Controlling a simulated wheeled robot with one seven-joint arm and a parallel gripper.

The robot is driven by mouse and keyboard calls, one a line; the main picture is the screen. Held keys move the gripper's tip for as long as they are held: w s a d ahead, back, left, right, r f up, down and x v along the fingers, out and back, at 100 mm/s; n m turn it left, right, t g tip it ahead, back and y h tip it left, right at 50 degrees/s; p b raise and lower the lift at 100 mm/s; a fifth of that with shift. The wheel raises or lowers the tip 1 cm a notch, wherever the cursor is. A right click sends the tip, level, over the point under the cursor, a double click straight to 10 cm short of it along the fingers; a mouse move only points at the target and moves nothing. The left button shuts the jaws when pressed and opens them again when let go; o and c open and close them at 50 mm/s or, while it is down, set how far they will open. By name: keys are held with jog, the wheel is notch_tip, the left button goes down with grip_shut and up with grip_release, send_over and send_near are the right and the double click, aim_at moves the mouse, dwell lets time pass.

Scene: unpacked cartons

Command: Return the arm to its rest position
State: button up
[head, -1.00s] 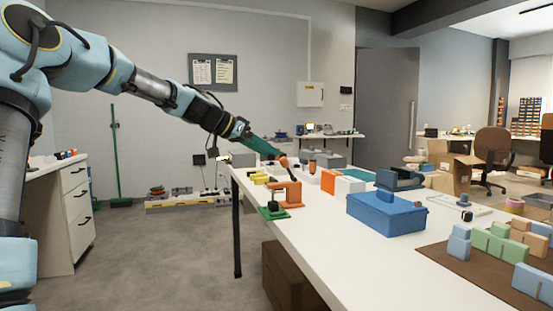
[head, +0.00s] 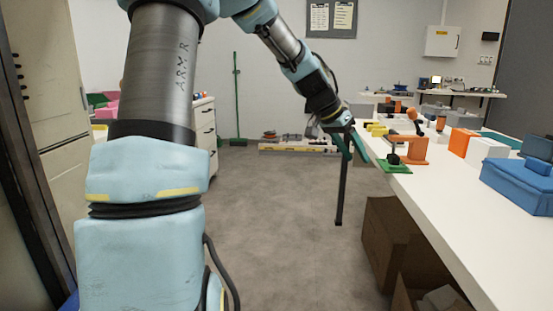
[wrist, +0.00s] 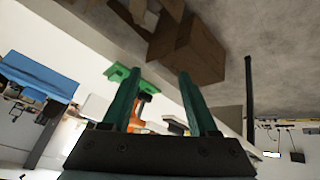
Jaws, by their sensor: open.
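My gripper (head: 356,158) hangs at the end of my arm just off the left edge of the white table, in the head view. Its two green fingers also show in the wrist view (wrist: 158,85), spread apart with nothing held between them. An orange block-like part (head: 405,150) and a green plate (head: 394,167) stand on the table corner close to the right of the gripper. The green plate shows in the wrist view (wrist: 124,74) too, beyond the left finger.
The white table (head: 440,215) runs along the right, with a blue box (head: 520,182) on it. Brown cartons (head: 385,240) stand on the floor beneath. A white drawer cabinet (head: 205,130) and a green broom (head: 237,95) are at the back left. The grey floor (head: 280,220) between is open.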

jog(key=s+a+f+n+y, duration=0.2)
jog(key=s+a+f+n, duration=0.15)
jog(key=s+a, duration=0.45)
jog(key=s+a+f+n+y, duration=0.2)
jog(key=s+a+f+n, duration=0.15)
jog(key=a, duration=0.75)
jog(key=s+a+f+n+y, duration=0.35)
jog(key=s+a, duration=0.25)
jog(key=a, duration=0.4)
notch_tip(320, 180, up, 22)
jog(key=p, duration=2.3)
jog(key=shift+w+d+r+h, duration=0.15)
jog(key=shift+w+d+h, duration=0.2)
jog(key=shift+w+h, duration=0.1)
jog(key=shift+m, duration=0.25)
